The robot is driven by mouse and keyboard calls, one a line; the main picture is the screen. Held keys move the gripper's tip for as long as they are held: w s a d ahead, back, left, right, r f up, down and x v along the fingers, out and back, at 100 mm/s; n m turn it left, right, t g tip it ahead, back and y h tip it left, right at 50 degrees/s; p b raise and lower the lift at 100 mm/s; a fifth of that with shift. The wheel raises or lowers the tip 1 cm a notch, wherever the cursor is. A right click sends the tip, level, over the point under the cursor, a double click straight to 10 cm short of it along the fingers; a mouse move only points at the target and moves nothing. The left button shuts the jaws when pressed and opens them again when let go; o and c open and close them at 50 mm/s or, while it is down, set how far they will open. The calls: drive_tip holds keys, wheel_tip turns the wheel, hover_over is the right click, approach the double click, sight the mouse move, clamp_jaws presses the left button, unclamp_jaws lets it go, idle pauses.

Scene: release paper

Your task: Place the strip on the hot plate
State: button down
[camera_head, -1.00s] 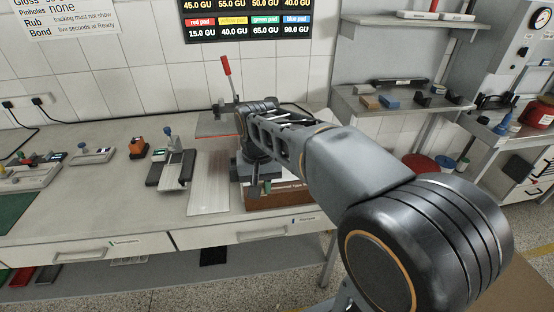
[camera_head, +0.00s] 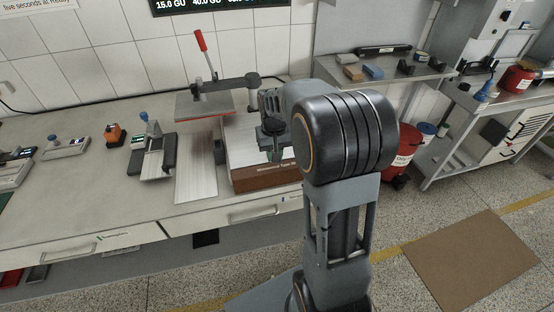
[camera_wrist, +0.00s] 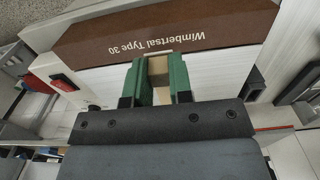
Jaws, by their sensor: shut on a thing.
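The hot plate appears to be the press-like unit with a brown front (camera_head: 268,177) and pale top at the table's front edge. Its brown front, lettered "Wimbertsal Type 30", also shows upside down in the wrist view (camera_wrist: 110,40). My gripper (camera_head: 274,157) is over the front of this unit. In the wrist view its green fingers (camera_wrist: 159,82) are shut on a narrow beige piece (camera_wrist: 158,68), apparently the strip. Most of the strip is hidden by the fingers. I cannot tell whether it touches the pale top.
A raised grey plate (camera_head: 205,104) with a red-handled lever (camera_head: 202,42) stands at the unit's left rear. A pale board (camera_head: 196,168) lies left of the unit. A black-armed device (camera_head: 153,160) and an orange block (camera_head: 114,134) stand farther left.

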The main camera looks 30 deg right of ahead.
sight(277, 167)
drive_tip(key=shift+w+d+f, duration=0.1)
drive_tip(key=shift+d+f, duration=0.15)
drive_tip(key=shift+f, duration=0.1)
drive_tip(key=f, duration=0.3)
drive_tip(key=shift+w+d, duration=0.2)
drive_tip(key=shift+d, duration=0.15)
drive_tip(key=shift+f, duration=0.45)
drive_tip(key=shift+f, duration=0.1)
drive_tip(key=c, duration=1)
unclamp_jaws()
